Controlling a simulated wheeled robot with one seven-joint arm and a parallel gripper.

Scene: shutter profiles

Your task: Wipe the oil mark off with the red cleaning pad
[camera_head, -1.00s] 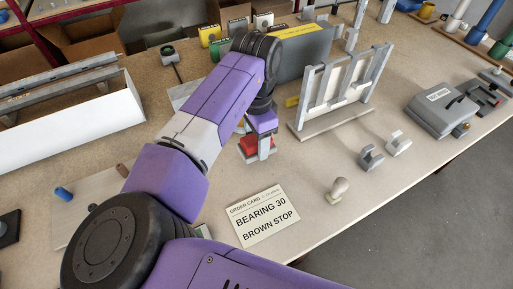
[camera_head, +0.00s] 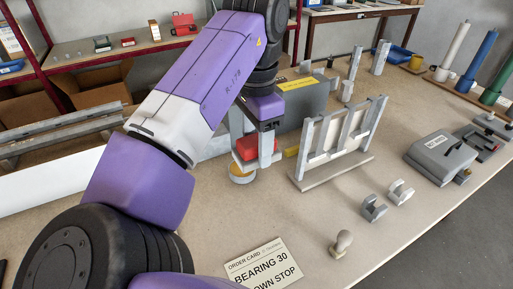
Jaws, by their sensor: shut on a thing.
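The red cleaning pad (camera_head: 246,147) is between the fingers of my gripper (camera_head: 256,158), which is shut on it. The fingers point down over the far middle part of the bench. A round amber disc with a pale rim (camera_head: 242,174) shows just below the pad; I cannot tell whether they touch. The oil mark cannot be made out in this view. My arm covers much of the bench to the left of the gripper.
A grey frame stand (camera_head: 340,130) stands close right of my gripper, and a grey case with a yellow label (camera_head: 305,98) behind it. Two grey clips (camera_head: 374,208), a pale knob (camera_head: 341,243) and an order card (camera_head: 262,266) lie nearer. Bench between them is bare.

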